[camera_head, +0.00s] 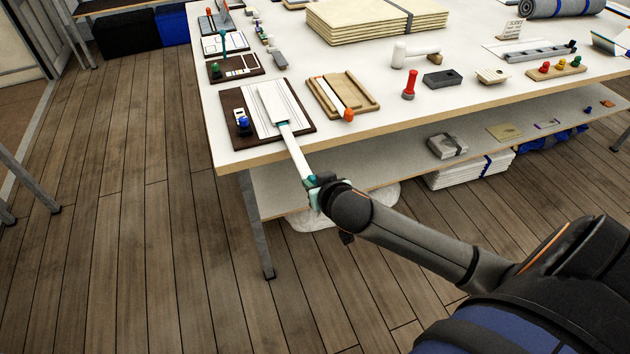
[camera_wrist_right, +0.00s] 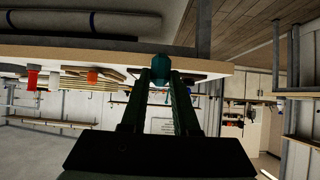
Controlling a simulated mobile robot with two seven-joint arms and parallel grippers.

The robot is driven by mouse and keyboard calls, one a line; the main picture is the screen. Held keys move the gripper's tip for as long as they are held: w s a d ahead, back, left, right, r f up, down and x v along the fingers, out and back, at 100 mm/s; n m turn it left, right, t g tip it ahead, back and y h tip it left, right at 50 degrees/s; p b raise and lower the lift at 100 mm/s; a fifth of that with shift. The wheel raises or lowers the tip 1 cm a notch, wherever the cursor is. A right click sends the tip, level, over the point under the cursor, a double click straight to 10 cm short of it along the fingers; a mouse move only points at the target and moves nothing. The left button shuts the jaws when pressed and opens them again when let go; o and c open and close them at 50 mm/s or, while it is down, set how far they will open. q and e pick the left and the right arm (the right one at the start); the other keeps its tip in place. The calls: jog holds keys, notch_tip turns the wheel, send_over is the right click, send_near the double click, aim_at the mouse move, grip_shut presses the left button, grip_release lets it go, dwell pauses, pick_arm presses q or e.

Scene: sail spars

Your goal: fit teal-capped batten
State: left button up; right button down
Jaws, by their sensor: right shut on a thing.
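In the head view, my right gripper (camera_head: 316,184) is shut on the teal-capped batten (camera_head: 295,148), a long white strip held at its near end, out beyond the table's front edge. The batten runs up to the left over the edge. Its far end meets a wider white sleeve (camera_head: 271,102) on a dark board (camera_head: 236,102); I cannot tell how deep it sits. A teal band shows near the sleeve's mouth. In the right wrist view, the teal cap (camera_wrist_right: 158,92) shows at the fingertips; the fingers hide much of the batten. My left gripper is not in view.
A blue knob (camera_head: 244,123) stands on the board left of the sleeve. A wooden tray (camera_head: 343,95) with an orange-ended strip lies to its right, then a red peg (camera_head: 409,85). A lower shelf (camera_head: 310,187) lies under the tabletop. Floor at left is clear.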

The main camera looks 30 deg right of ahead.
jog(key=shift+w+d, duration=0.25)
jog(key=shift+w, duration=0.75)
jog(key=shift+w+d, duration=0.2)
jog(key=shift+w, duration=0.9)
jog(key=shift+w+d, duration=0.2)
jog(key=shift+w, duration=0.7)
jog(key=shift+w+d, duration=0.25)
jog(key=shift+w, duration=0.6)
jog(key=shift+w+d, duration=0.2)
jog(key=shift+w, duration=0.7)
jog(key=shift+w+d+b, duration=0.25)
jog(key=shift+w+b, duration=0.05)
jog(key=shift+w, duration=0.6)
jog(key=shift+w+d+b, duration=0.2)
jog(key=shift+w+b, duration=0.15)
jog(key=shift+w, duration=0.6)
jog(key=shift+w+d+b, duration=0.25)
jog(key=shift+w+b, duration=0.05)
jog(key=shift+w, duration=0.6)
jog(key=shift+w+d+b, duration=0.2)
jog(key=shift+w+b, duration=0.25)
jog(key=shift+w, duration=0.4)
jog(key=shift+w+d+b, duration=0.2)
jog(key=shift+w+b, duration=0.25)
jog(key=shift+w, duration=0.35)
jog(key=shift+w+d+b, duration=0.2)
jog(key=shift+w+b, duration=0.25)
jog(key=shift+w, duration=0.4)
jog(key=c, duration=0.6)
grip_release()
